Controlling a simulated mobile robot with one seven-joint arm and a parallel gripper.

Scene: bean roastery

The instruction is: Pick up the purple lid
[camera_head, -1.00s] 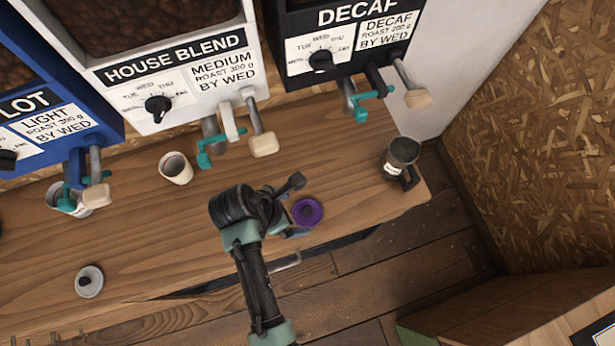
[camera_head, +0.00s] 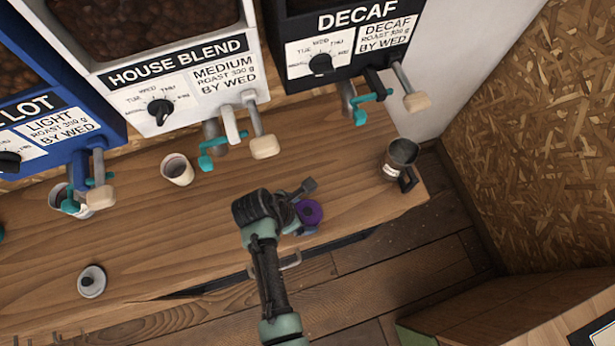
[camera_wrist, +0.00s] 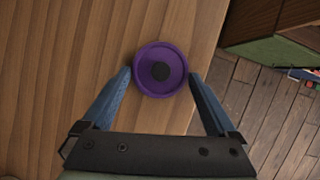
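The purple lid (camera_head: 309,213) lies on the wooden counter near its front edge. In the wrist view the lid (camera_wrist: 160,70) shows whole. My gripper (camera_wrist: 161,72) is open, with one blue finger on either side of the lid. The left fingertip is very close to the rim; I cannot tell whether it touches. In the head view my gripper (camera_head: 297,225) is mostly hidden behind my wrist.
A dark mug (camera_head: 402,158) stands at the counter's right end. A white cup (camera_head: 177,169) stands behind my arm to the left. Bean dispensers with levers line the back. The counter (camera_head: 215,225) is clear left of my arm.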

